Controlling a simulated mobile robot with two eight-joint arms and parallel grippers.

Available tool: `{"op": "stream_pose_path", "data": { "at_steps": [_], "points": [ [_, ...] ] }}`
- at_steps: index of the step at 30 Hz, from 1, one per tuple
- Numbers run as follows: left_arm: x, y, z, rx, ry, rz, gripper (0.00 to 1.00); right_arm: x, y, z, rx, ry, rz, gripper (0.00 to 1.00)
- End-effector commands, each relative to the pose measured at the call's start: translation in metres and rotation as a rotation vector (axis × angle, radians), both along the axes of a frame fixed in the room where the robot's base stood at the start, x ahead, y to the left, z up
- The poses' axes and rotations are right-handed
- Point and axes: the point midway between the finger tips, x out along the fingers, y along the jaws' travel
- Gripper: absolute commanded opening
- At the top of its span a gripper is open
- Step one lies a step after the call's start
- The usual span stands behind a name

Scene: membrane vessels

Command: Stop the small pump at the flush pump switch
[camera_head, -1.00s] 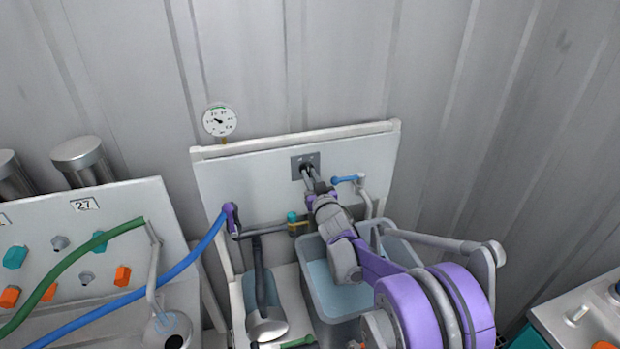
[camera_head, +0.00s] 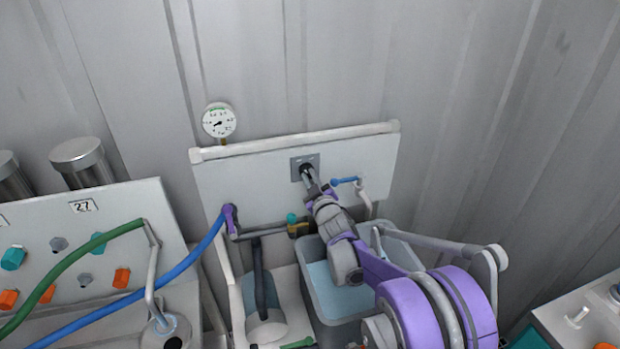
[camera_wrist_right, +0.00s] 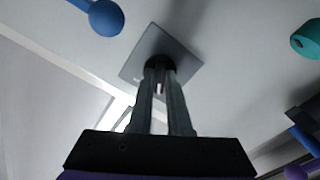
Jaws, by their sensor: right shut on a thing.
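The flush pump switch is a black knob (camera_head: 306,171) on a grey square plate (camera_head: 298,162), set in the white upright panel (camera_head: 255,170). The plate also shows in the right wrist view (camera_wrist_right: 184,52), with the dark knob (camera_wrist_right: 158,62) at its middle. My right gripper (camera_head: 308,174) reaches up to the panel and is shut on the knob. In the wrist view its two fingers (camera_wrist_right: 160,78) meet the knob and hide much of it. The small pump (camera_head: 265,328) appears to be the grey cylinder below the panel. My left gripper is not in view.
A round gauge (camera_head: 219,121) stands above the panel's left end. A blue-handled valve (camera_head: 345,181) sits just right of the switch. A grey water tub (camera_head: 325,290) is below my arm.

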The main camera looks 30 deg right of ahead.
Motion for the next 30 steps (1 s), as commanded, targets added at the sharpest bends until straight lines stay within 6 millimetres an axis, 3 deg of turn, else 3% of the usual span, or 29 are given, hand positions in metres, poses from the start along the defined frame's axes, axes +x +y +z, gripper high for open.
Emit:
{"op": "stream_pose_path", "data": {
  "at_steps": [9,10,15,24,30],
  "points": [
    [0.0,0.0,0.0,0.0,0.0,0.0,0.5,0.0,0.0,-0.001,-0.003,0.003,-0.001,0.0],
    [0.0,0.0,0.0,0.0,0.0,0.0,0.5,0.0,0.0,-0.001,-0.003,0.003,0.0,0.2],
    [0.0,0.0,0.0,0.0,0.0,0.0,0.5,0.0,0.0,-0.001,-0.003,0.002,-0.001,0.46],
    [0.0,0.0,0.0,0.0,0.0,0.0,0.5,-0.002,0.0,0.0,-0.002,0.001,-0.001,0.46],
    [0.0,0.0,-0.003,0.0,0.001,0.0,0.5,-0.028,0.007,-0.001,-0.002,0.001,-0.001,0.46]
  ]
}}
